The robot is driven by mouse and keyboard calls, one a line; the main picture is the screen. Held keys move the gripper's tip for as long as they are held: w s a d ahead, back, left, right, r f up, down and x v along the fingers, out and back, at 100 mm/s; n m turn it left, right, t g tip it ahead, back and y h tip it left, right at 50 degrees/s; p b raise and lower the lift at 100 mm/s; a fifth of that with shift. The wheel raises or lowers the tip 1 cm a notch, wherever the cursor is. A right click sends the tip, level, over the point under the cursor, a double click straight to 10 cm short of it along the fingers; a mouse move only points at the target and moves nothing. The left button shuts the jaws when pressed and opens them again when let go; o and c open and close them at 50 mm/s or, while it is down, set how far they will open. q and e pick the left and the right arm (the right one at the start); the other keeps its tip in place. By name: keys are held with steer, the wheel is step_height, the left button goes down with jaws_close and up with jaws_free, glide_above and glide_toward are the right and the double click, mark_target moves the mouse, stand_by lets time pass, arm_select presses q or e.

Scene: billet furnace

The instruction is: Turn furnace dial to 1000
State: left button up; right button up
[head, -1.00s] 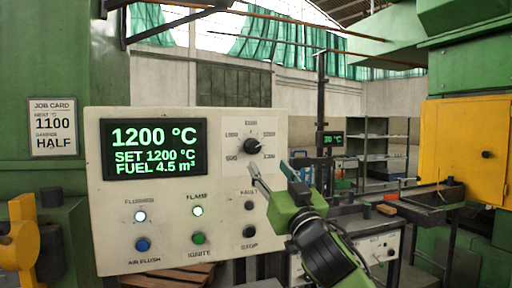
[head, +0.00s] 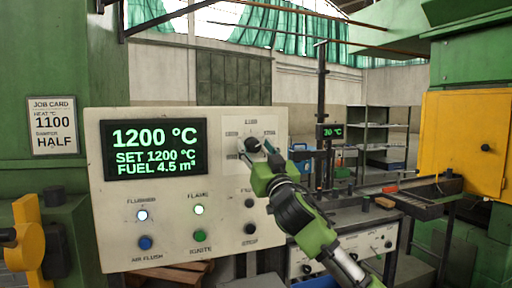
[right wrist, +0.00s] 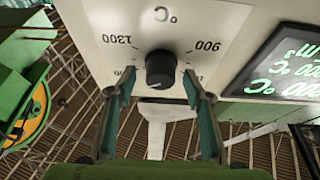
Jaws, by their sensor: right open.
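The furnace dial (head: 252,144) is a black knob on the pale control panel (head: 107,239). The right wrist view shows the knob (right wrist: 160,68) upside down, with "1300" and "900" printed near it. My right gripper (head: 257,154) is at the dial in the head view. In the right wrist view its open fingers (right wrist: 159,84) stand on either side of the knob with gaps; I cannot tell how deep they reach. The display (head: 153,149) reads 1200 °C, SET 1200 °C, FUEL 4.5 m³. My left gripper is not in view.
Lit white lamps sit above a blue button (head: 145,242) and a green button (head: 197,236), below the dial. Two black knobs are partly beside my right arm. A job card (head: 52,126) reads 1100 and HALF. A yellow cabinet (head: 465,146) stands at the right.

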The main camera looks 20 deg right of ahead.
steer(key=c, duration=1.1)
